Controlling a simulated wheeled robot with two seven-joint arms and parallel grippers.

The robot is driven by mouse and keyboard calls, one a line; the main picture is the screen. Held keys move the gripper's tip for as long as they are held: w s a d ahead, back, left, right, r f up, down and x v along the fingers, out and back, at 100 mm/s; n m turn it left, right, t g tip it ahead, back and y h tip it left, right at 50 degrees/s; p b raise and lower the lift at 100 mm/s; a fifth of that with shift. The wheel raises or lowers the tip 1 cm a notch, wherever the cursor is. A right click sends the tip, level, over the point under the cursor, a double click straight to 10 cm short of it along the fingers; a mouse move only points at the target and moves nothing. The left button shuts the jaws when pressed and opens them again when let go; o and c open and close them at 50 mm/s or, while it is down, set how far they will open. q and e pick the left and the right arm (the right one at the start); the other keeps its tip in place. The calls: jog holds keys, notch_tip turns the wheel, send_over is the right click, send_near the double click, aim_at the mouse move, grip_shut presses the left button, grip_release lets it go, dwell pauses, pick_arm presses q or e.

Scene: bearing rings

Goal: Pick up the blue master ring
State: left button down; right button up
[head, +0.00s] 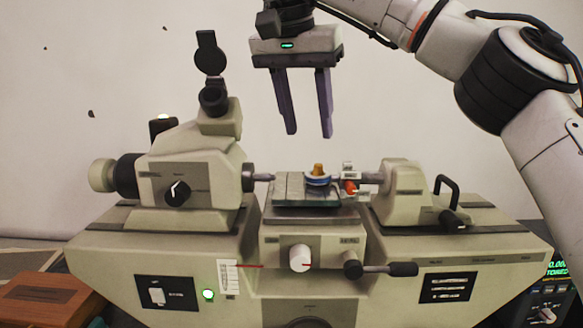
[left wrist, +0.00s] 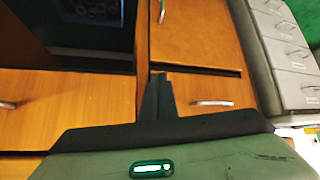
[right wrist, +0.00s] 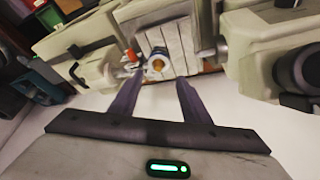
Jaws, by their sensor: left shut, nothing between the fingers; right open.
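The blue master ring (head: 318,181) lies flat on the small grooved stage (head: 289,189) at the middle of the measuring machine, with a brass-coloured piece (head: 318,169) standing up at its centre. In the right wrist view the ring (right wrist: 149,69) shows beyond the fingertips, partly unclear at this size. My right gripper (head: 309,135) is open and empty, pointing down above the ring and apart from it. Its fingers also show in the right wrist view (right wrist: 160,80). My left gripper (left wrist: 157,85) is shut and empty in the left wrist view; it is out of the head view.
The machine's headstock (head: 190,165) stands left of the stage and its tailstock (head: 402,190) right. A small orange-and-white part (head: 349,180) sits close to the ring's right. A lever (head: 390,269) sticks out in front. Wooden drawers (left wrist: 60,100) lie before my left gripper.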

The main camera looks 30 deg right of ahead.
aim_at(316, 166)
jog(key=x, duration=0.3)
jog(key=shift+s+d+f, duration=0.25)
jog(key=shift+s+f, duration=0.1)
jog(key=shift+f, duration=0.05)
jog(key=shift+w+d+f, duration=0.1)
jog(key=shift+w+f, duration=0.05)
jog(key=shift+f, duration=0.15)
jog(key=x, duration=0.4)
jog(key=shift+w+f, duration=0.15)
jog(key=shift+w+d+f, duration=0.1)
jog(key=shift+w+f, duration=0.05)
jog(key=shift+f, duration=0.25)
jog(key=c, duration=0.8)
pick_arm(q)
jog(key=shift+s+f, duration=0.1)
jog(key=shift+s, duration=0.5)
